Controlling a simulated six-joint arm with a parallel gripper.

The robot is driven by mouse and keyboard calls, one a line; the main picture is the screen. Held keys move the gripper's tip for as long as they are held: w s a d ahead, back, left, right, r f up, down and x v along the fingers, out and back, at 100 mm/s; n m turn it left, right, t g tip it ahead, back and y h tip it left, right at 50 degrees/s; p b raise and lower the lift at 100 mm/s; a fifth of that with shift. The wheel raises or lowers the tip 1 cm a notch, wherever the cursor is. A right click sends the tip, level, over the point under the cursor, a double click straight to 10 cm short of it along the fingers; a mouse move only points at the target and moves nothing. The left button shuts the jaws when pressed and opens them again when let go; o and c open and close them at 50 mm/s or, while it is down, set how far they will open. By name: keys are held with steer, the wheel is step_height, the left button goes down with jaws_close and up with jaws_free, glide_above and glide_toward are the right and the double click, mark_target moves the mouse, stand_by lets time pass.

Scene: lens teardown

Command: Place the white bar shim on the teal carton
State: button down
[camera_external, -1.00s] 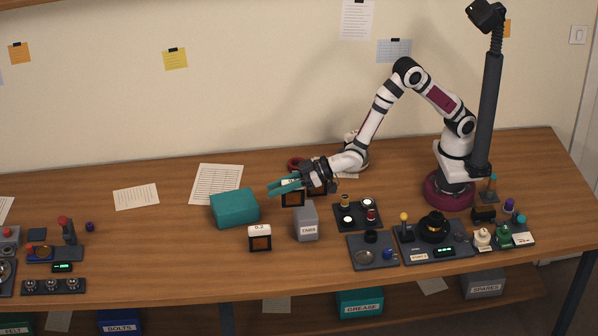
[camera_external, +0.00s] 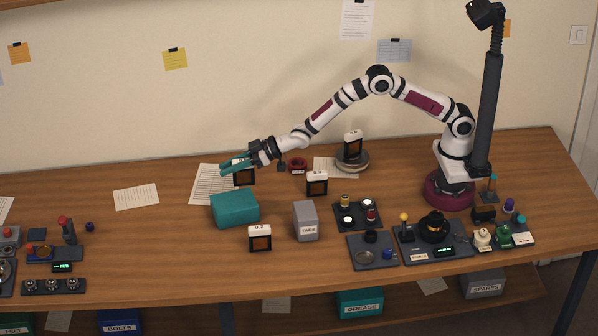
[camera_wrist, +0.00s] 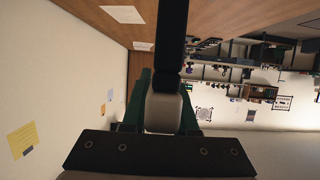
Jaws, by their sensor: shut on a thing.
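My gripper (camera_external: 236,163) has teal fingers and is shut on the white bar shim, which has a dark frame (camera_external: 244,178) with an amber window hanging below the fingers. In the wrist view, the shim's pale bar (camera_wrist: 161,110) sits between the teal fingers, with a black part extending beyond it. The fingers hide most of its white top in the external view. The teal carton (camera_external: 235,209) stands on the table, a plain closed block with a flat top. The held shim appears above and slightly behind the carton, apart from it.
Similar white-topped frames stand in front of the carton (camera_external: 260,239), behind the grey box (camera_external: 317,184) and on a round grey stand (camera_external: 353,145). The grey box (camera_external: 306,221) stands right of the carton.

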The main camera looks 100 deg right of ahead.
steer(key=f, duration=0.3)
steer(key=a+f, duration=0.1)
steer(key=shift+w+f, duration=0.3)
steer(key=shift+f, duration=0.05)
steer(key=c, duration=0.7)
jaws_free()
steer(key=shift+f, duration=0.15)
steer(key=shift+r, duration=0.2)
steer(key=s+r+m+g, duration=0.15)
steer(key=s+r, duration=0.35)
steer(key=s, duration=0.7)
steer(key=s+r+m+g, duration=0.1)
steer(key=s+r+g, duration=0.25)
steer(key=s, duration=0.75)
steer(key=s+a+r+m+g, duration=0.1)
steer(key=s+g, duration=0.2)
steer(key=s, duration=0.8)
steer(key=s+a+r+m+g+y, duration=0.1)
steer(key=s+g, duration=0.1)
steer(key=s, duration=0.9)
steer(key=s+a+r+m+g, duration=0.1)
steer(key=s+a+g, duration=0.1)
steer(key=s, duration=0.9)
steer(key=shift+s+g+y, duration=0.25)
steer(key=shift+g+y, duration=0.15)
steer(key=shift+g, duration=0.4)
